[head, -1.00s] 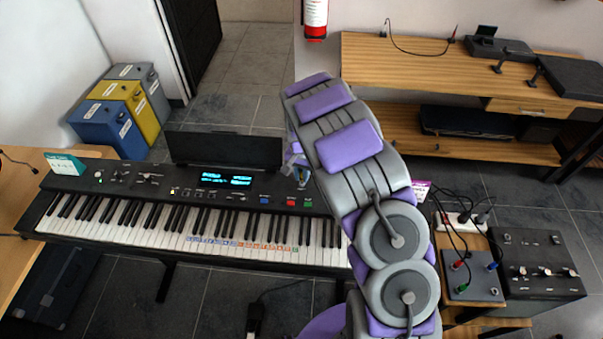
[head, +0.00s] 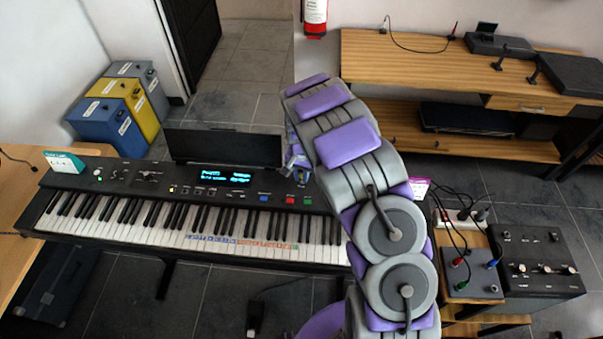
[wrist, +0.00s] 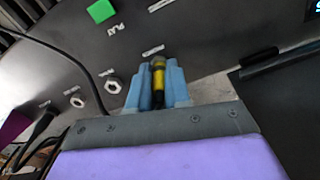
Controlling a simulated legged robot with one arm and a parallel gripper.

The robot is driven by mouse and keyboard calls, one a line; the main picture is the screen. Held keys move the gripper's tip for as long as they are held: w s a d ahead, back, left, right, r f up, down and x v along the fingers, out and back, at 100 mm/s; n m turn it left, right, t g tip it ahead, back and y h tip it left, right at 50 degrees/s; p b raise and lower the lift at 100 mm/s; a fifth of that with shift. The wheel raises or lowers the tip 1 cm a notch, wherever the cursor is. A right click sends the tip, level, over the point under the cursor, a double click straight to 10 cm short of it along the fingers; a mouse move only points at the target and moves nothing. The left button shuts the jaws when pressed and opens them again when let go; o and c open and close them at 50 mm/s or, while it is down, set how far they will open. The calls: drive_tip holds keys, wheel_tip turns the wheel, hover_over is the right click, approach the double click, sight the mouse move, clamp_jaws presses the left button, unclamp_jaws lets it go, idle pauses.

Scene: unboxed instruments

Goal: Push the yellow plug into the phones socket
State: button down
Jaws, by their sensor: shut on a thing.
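My gripper (wrist: 157,88) is shut on the yellow plug (wrist: 158,78), with a blue finger on each side of it. In the head view my gripper (head: 298,160) is at the back right of the keyboard (head: 190,225), mostly hidden by my arm.
Two silver-ringed sockets (wrist: 113,85) (wrist: 77,100) lie left of the plug in the wrist view; a dark cable plug (wrist: 42,122) is further left. A black stand (wrist: 285,90) is close on the right. A shelf with a control box (head: 472,275) and cables stands right of my arm.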

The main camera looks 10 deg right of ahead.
drive_tip(key=shift+s+f, duration=0.1)
drive_tip(key=shift+f, duration=0.05)
drive_tip(key=c, duration=1)
unclamp_jaws()
drive_tip(key=shift+a, duration=0.15)
drive_tip(key=shift+f, duration=0.1)
drive_tip(key=shift+s+d, duration=0.15)
drive_tip(key=shift+d, duration=0.05)
